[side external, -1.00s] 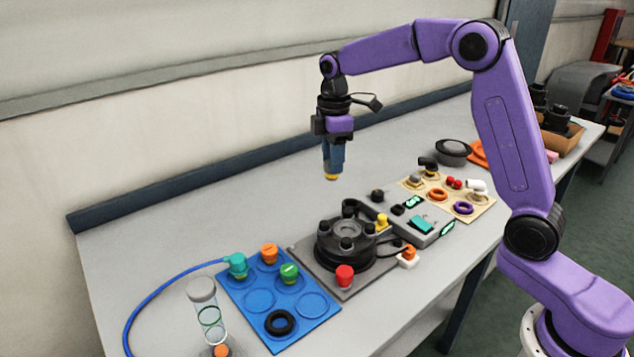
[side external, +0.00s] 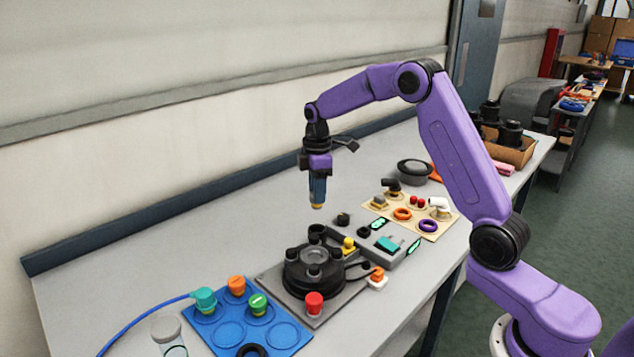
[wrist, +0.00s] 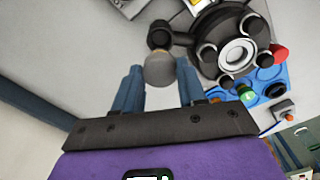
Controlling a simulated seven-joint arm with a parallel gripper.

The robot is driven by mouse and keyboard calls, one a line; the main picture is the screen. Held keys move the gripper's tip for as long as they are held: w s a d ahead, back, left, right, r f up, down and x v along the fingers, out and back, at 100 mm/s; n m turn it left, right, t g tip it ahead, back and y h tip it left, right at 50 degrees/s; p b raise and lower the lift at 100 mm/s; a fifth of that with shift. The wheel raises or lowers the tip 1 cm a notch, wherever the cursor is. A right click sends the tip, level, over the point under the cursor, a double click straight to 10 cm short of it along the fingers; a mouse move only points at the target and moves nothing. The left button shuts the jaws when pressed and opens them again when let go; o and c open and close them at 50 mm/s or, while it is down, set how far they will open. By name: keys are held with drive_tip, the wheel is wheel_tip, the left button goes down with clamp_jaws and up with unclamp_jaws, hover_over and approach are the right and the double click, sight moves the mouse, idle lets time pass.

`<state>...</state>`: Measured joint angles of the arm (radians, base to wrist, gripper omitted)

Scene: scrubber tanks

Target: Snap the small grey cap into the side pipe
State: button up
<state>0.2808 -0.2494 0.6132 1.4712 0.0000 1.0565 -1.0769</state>
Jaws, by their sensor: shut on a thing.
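My gripper (side external: 317,200) points straight down above the black tank (side external: 312,270) and is shut on the small grey cap. In the wrist view the grey cap (wrist: 160,69) is a round grey disc between the two blue fingertips of my gripper (wrist: 159,82). In the side view its yellowish lower end (side external: 317,206) shows below the fingers. The side pipe (side external: 317,232) is a black upright stub at the tank's back edge, a little below the cap. In the wrist view the side pipe (wrist: 159,36) lies just beyond the cap, partly hidden by it; they look apart.
A grey control box (side external: 388,243) stands right of the tank, with a yellow knob (side external: 348,244) between them. A blue tray (side external: 240,335) with coloured caps is at the front left. A beige board (side external: 440,228) with fittings is at the right. The table behind the tank is clear.

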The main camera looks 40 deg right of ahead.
drive_tip(key=shift+f, duration=2.45)
drive_tip(key=shift+f, duration=2)
idle(1.9)
drive_tip(key=o, duration=1.8)
drive_tip(key=shift+r, duration=0.15)
